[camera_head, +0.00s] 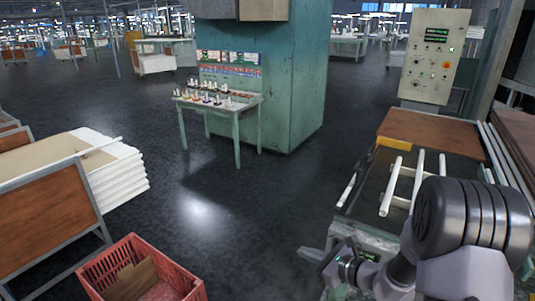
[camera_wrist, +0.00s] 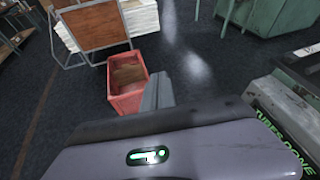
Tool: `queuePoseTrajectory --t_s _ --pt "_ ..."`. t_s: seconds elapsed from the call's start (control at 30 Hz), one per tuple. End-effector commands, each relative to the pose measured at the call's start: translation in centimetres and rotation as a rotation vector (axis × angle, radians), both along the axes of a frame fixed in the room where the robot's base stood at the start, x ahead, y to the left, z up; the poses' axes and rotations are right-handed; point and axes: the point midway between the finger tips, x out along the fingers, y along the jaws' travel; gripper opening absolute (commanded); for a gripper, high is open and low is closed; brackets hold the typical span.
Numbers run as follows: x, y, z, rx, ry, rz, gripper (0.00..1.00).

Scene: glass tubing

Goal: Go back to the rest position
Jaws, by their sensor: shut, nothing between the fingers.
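My gripper (camera_head: 318,256) is at the lower right of the head view, beside the near left side of the tube work table (camera_head: 357,238). It is shut and empty. In the wrist view the grey fingers of my gripper (camera_wrist: 158,92) show together above the dark floor, just right of the red crate (camera_wrist: 127,86). My arm covers part of the table in the head view. White tubes (camera_head: 390,188) lie on the table behind my gripper, apart from it.
The red crate (camera_head: 141,272) stands on the floor at the lower left, with brown cardboard inside. A wooden-panelled cart (camera_head: 45,222) and a stack of white sheets (camera_head: 113,175) are left. A control panel (camera_head: 434,58) stands behind the table. The middle floor is clear.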

Motion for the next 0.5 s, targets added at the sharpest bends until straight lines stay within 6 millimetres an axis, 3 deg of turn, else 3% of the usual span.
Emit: queuePoseTrajectory --t_s 0.03,0.1,0.2,0.27,0.33,0.4,0.5 --pt "-1.9 2.9 4.0 -0.083 -0.058 0.143 0.00" --pt "-6.5 6.9 8.5 -0.246 -0.140 0.381 0.00" --pt "-14.9 10.1 12.9 -0.556 -0.268 0.715 0.00" --pt "-19.6 10.2 14.2 -0.765 -0.345 0.882 0.00" --pt "-24.0 9.0 15.1 -1.014 -0.425 1.033 0.00" --pt "-26.9 7.1 15.7 -1.238 -0.488 1.134 0.00" --pt "-29.1 4.7 16.4 -1.478 -0.546 1.209 0.00"
